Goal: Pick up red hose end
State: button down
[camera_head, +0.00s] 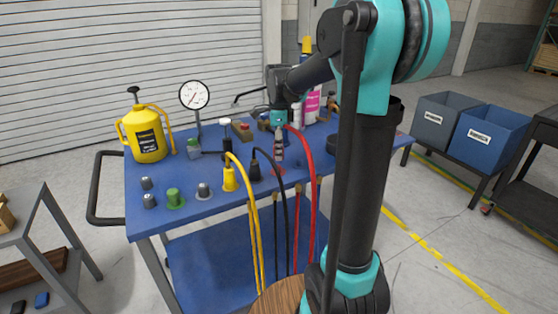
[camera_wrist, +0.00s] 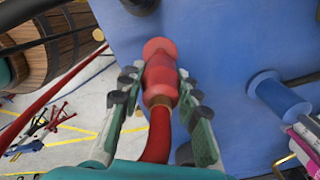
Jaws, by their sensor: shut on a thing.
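The red hose end (camera_wrist: 160,78) is a thick red fitting with a brass-coloured ring, in the middle of the wrist view. My gripper (camera_wrist: 160,92) has a finger on each side and is shut on it. The red hose (camera_wrist: 158,135) runs back from it toward the camera. In the head view, my gripper (camera_head: 279,143) points down over the front part of the blue cart (camera_head: 210,205), and the red hose (camera_head: 309,190) arches from it over the front edge. A red round piece (camera_head: 277,172) lies below the gripper. I cannot tell whether the hose end touches it.
A black hose end (camera_head: 254,170) and a yellow hose end (camera_head: 230,178) stand to the left. A yellow can (camera_head: 146,138), a gauge (camera_head: 194,95) and several small knobs are also on the cart. Blue and grey bins (camera_head: 488,137) stand at right.

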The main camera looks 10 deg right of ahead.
notch_tip(320, 180, up, 14)
jog(key=shift+r, duration=0.2)
dwell(0.6)
